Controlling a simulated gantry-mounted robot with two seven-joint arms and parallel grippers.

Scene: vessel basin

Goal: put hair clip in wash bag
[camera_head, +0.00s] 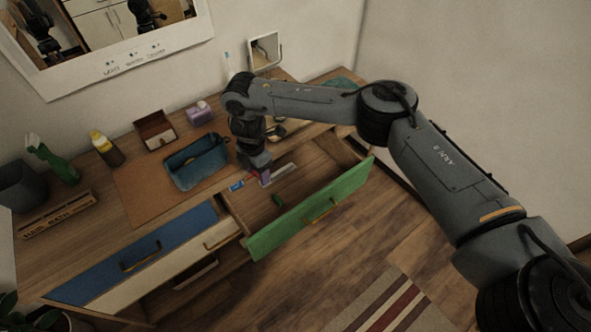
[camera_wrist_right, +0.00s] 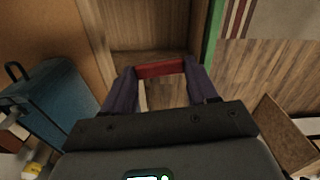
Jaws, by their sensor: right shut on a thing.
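My right gripper (camera_wrist_right: 160,72) is shut on a red bar-shaped piece, which looks like the hair clip (camera_wrist_right: 160,69), held across its two fingertips. In the head view the right gripper (camera_head: 262,174) points down over the open drawer's inner edge, in front of and to the right of the wash bag. The wash bag (camera_head: 180,181) is a blue open-topped pouch on the brown mat, with some items inside that I cannot make out. Its blue side and a dark handle show at the left of the right wrist view (camera_wrist_right: 58,100). My left gripper is not in view.
A brown box (camera_head: 154,131), a purple item (camera_head: 199,113), a yellow-capped bottle (camera_head: 106,149) and a green spray bottle (camera_head: 52,158) stand behind or left of the bag. Bare mat lies left of it.

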